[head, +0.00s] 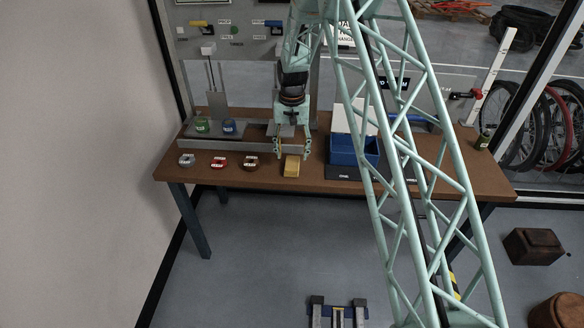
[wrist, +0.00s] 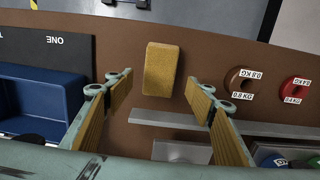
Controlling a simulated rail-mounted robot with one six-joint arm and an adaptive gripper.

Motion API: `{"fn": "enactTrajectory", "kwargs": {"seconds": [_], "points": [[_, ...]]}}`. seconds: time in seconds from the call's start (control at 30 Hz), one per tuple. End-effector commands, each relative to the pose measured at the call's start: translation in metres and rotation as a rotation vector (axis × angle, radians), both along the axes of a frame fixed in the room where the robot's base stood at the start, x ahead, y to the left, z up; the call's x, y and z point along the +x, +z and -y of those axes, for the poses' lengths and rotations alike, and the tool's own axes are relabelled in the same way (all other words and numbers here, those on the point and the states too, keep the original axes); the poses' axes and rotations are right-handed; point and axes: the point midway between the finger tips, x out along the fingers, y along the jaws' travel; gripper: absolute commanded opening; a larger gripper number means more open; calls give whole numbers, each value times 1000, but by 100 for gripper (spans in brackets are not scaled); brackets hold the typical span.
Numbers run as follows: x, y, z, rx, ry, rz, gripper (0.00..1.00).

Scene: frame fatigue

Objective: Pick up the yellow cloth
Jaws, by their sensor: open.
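The yellow cloth (head: 291,166) is a small folded block lying flat on the brown workbench (head: 330,187), near its front edge. In the wrist view the cloth (wrist: 163,70) lies just beyond my fingertips, roughly centred between them. My gripper (head: 293,152) hangs above the bench, pointing down, just behind the cloth in the head view. In the wrist view my gripper (wrist: 164,92) has its two fingers wide apart with nothing between them. The cloth shows whole in the wrist view, apart from both fingers.
A blue bin (head: 354,150) stands right of the cloth. Brown (head: 251,162), red (head: 219,162) and grey (head: 187,160) ring weights lie to its left. Behind are a grey rail (wrist: 170,118) and green (head: 203,125) and blue (head: 229,127) weights. Bare bench surrounds the cloth.

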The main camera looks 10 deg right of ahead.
Motion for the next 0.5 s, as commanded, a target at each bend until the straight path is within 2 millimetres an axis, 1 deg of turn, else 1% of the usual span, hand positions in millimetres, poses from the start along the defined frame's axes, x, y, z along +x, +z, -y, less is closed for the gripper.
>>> {"fn": "enactTrajectory", "kwargs": {"seconds": [0.37, 0.5], "points": [[0, -1, 0, 0, 0, 0, 50], [0, -7, 0, 0, 0, 0, 50]]}}
